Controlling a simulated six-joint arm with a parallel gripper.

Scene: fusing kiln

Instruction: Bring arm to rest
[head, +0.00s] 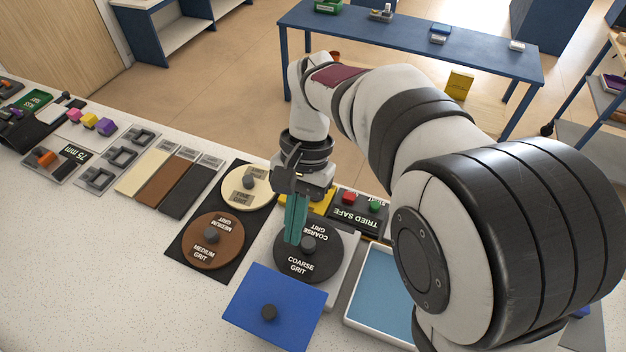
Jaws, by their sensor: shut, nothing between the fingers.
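My gripper (296,222) hangs pointing down from my arm, with its teal fingers shut and nothing between them. In the picture its fingertips overlap the left part of the dark round coarse grit disc (307,267), which has a black knob. I cannot tell whether the tips touch the disc or are above it. My arm reaches in from the right and hides part of the bench behind it.
A brown medium grit disc (196,252) and a cream disc (240,200) lie on a black mat to the left. A blue square plate (255,300) with a knob is in front. A blue-floored white tray (375,295) is to the right. A red-and-green button box (350,208) stands behind. The bench's front left is clear.

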